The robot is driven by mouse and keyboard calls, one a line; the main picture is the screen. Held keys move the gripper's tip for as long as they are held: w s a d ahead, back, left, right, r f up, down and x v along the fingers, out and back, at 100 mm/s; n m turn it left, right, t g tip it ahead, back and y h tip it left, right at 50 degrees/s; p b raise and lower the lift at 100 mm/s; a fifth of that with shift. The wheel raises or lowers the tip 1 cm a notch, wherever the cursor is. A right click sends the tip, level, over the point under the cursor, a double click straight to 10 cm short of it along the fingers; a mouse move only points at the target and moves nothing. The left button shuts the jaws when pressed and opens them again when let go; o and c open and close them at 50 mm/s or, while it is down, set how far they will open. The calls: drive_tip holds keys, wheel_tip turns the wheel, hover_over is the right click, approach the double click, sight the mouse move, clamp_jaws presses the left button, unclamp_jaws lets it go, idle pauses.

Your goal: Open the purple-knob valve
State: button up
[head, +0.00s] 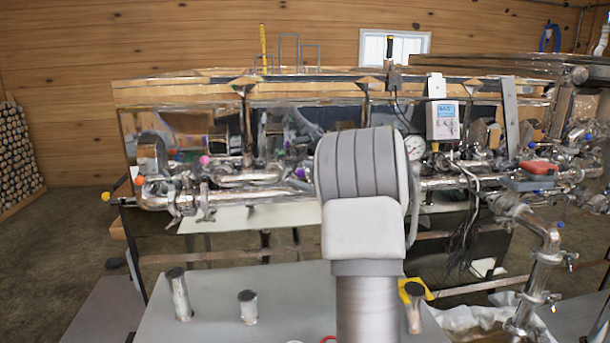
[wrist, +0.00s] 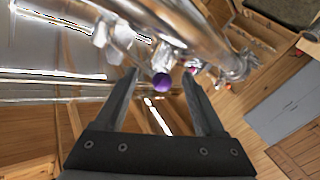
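In the wrist view a round purple knob (wrist: 162,83) sits on a shiny metal pipe, in the gap between my fingertips. My gripper (wrist: 158,74) is open, with one dark finger on each side of the knob. I see no finger touching it, and I cannot tell how deep the knob sits between the tips. A pink-magenta knob (head: 204,160) shows on the pipes farther left.
The steel evaporator pipework (head: 255,178) runs across the view. A pressure gauge (head: 414,147), a control box (head: 442,120) and hanging cables (head: 466,225) are right of my arm. A red-handled part (head: 538,168) is farther right. A grey table (head: 290,290) with short metal posts stands in front.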

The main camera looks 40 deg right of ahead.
drive_tip(key=b+v, duration=0.1)
drive_tip(key=v, duration=1.6)
drive_tip(key=shift+s, duration=0.2)
